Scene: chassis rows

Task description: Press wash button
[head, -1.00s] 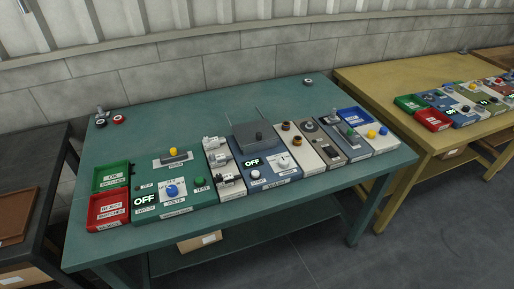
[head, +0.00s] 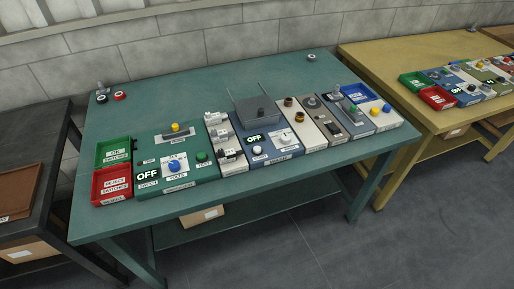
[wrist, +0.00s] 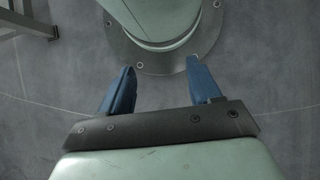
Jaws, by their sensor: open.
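The blue centre chassis (head: 276,153) sits in the row on the green bench. It carries a grey lidded box (head: 258,112), a display reading OFF (head: 254,138), a round white button (head: 257,150) and a white knob (head: 285,138). Its front label is too small to read surely, so I cannot tell which button is marked wash. My gripper (wrist: 160,66) shows only in the wrist view, with its two blue fingers apart and nothing between them. It is over the grey floor and my own base, away from the chassis. The head view does not show it.
A green chassis (head: 205,174) with a blue knob and a second OFF display stands left of the blue one. Green (head: 114,152) and red (head: 111,186) trays sit at the bench's left. A yellow bench (head: 385,70) stands at right. The green bench's back half is mostly clear.

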